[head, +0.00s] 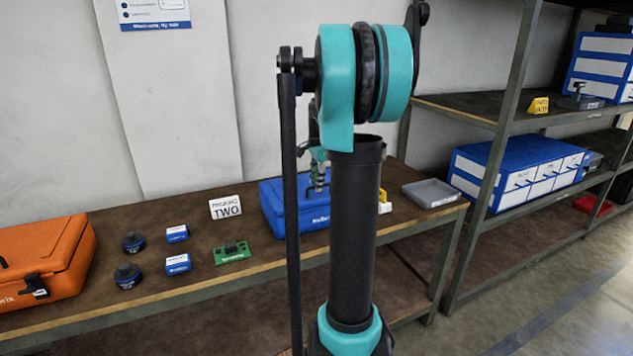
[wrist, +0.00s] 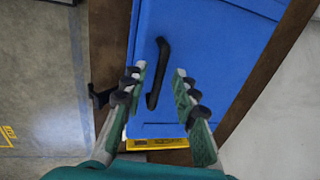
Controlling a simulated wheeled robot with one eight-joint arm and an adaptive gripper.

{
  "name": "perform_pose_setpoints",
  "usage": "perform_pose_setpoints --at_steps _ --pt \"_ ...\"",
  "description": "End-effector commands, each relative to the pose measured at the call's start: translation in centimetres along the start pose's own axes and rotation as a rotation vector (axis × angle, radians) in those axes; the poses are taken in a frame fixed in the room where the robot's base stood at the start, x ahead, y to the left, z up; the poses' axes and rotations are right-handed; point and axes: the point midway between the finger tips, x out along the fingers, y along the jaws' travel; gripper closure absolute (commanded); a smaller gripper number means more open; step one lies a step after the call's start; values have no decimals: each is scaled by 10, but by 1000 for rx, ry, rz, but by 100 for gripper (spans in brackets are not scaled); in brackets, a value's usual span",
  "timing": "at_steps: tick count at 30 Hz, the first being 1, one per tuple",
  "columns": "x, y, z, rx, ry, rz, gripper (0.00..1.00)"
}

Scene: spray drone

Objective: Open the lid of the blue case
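The blue case (head: 274,208) stands on the workbench, partly hidden behind my arm in the head view. Its lid looks shut. In the wrist view the blue case (wrist: 222,55) fills the upper middle, with a black handle (wrist: 162,52) on its top. My gripper (wrist: 160,77) is open and empty, with its fingertips apart and the handle appearing between them. In the head view my gripper (head: 318,170) points down over the case. I cannot tell how far the fingertips are above the handle.
A yellow item (wrist: 155,143) sits beside the case.

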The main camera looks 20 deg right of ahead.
Motion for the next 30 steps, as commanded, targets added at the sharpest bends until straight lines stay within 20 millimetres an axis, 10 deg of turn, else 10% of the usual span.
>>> perform_pose_setpoints --at_steps 6,30 --pt "0 0 0 0 0 0 100" --pt "-21 -19 0 -2 0 120 100"
